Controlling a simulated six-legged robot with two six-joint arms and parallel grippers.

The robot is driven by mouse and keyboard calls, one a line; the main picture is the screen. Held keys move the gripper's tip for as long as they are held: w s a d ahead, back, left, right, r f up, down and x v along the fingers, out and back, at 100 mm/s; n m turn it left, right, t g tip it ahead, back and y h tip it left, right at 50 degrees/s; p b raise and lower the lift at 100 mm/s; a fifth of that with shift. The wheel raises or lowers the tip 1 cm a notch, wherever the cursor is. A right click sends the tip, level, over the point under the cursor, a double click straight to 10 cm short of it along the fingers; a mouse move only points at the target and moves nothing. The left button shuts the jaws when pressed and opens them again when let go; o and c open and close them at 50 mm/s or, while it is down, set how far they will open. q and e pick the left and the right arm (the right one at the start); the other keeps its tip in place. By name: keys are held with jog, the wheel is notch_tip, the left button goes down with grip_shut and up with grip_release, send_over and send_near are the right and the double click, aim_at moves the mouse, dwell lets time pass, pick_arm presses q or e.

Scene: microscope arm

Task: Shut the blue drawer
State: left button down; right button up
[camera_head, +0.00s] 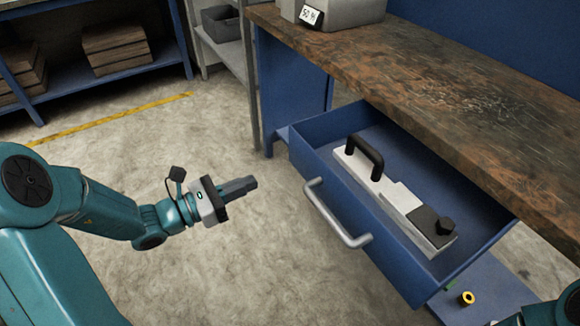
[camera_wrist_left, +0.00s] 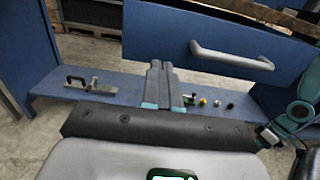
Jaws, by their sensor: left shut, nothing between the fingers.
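The blue drawer (camera_head: 345,215) stands pulled out from under the workbench, with its silver bar handle (camera_head: 336,215) on the front. A white and grey tool with a black handle (camera_head: 400,200) lies inside it. My left gripper (camera_head: 248,185) is shut and empty, in the air to the left of the drawer front and apart from the handle. In the left wrist view, its closed fingers (camera_wrist_left: 160,80) overlap the drawer front (camera_wrist_left: 150,35), with the handle (camera_wrist_left: 230,56) to their right.
The worn wooden benchtop (camera_head: 440,90) overhangs the drawer's back. A low blue shelf (camera_wrist_left: 120,88) under the drawer bears a clamp-like tool (camera_wrist_left: 92,87) and several small parts. A shelving rack (camera_head: 110,75) stands at the back left. The floor left of the drawer is clear.

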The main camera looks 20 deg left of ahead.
aim_at(305, 161)
pick_arm(q)
jog(key=b+x, duration=0.1)
jog(key=x, duration=1.1)
jog(key=shift+b, duration=0.4)
pick_arm(e)
notch_tip(305, 161, down, 2)
jog(key=shift+s+f, duration=0.1)
pick_arm(q)
jog(key=shift+d, duration=0.1)
